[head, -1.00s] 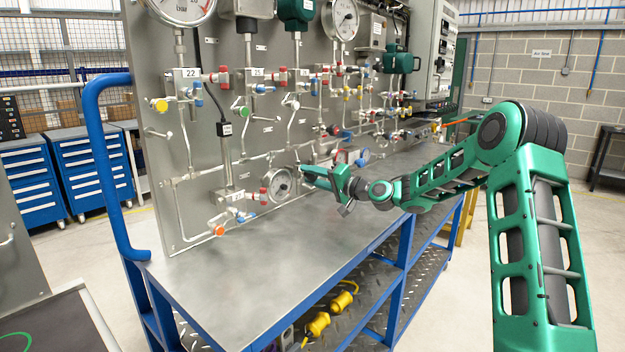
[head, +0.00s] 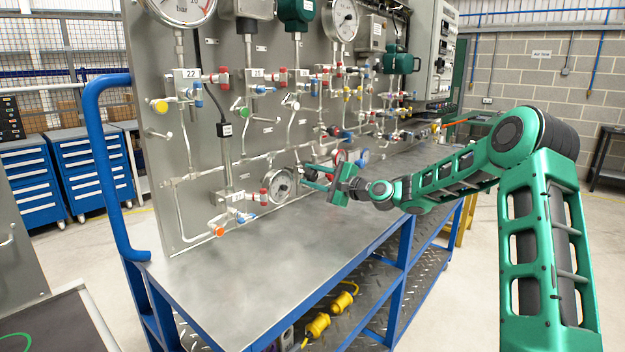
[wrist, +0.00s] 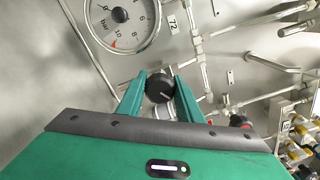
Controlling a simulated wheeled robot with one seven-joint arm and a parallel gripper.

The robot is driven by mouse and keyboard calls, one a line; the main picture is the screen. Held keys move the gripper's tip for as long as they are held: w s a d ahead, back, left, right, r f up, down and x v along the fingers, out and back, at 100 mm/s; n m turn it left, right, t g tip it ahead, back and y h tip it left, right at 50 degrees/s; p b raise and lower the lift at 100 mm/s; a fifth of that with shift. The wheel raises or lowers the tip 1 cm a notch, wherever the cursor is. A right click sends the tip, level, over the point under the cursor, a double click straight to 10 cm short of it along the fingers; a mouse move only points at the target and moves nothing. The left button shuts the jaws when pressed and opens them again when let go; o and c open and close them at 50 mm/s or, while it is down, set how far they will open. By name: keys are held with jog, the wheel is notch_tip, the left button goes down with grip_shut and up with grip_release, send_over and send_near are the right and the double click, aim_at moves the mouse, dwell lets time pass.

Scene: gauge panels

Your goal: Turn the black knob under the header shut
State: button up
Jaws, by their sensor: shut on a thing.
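The black knob (wrist: 159,88) shows in the wrist view as a round black cap with a light pointer line. My gripper (wrist: 160,86) has its two green fingers around the knob, one on each side, shut on it. In the head view my gripper (head: 313,178) reaches the panel just right of a low round gauge; the knob cannot be made out there. Steel pipework of the header (head: 250,158) runs across the panel above and left of my gripper.
The low gauge (head: 280,186) also shows in the wrist view (wrist: 122,15) beside the fingers. Valves with red and blue caps (head: 240,219) stand to its left. The steel bench top (head: 250,270) below is clear. A blue rail (head: 100,160) stands at the left.

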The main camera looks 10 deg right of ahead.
jog(key=m, duration=0.6)
jog(key=shift+w+d+f, duration=0.15)
jog(key=shift+d, duration=0.25)
jog(key=shift+m, duration=0.3)
jog(key=o, duration=1)
jog(key=shift+f, duration=0.1)
jog(key=shift+a, duration=0.15)
jog(key=v, duration=1)
jog(key=shift+s+d, duration=0.2)
jog(key=shift+s, duration=0.1)
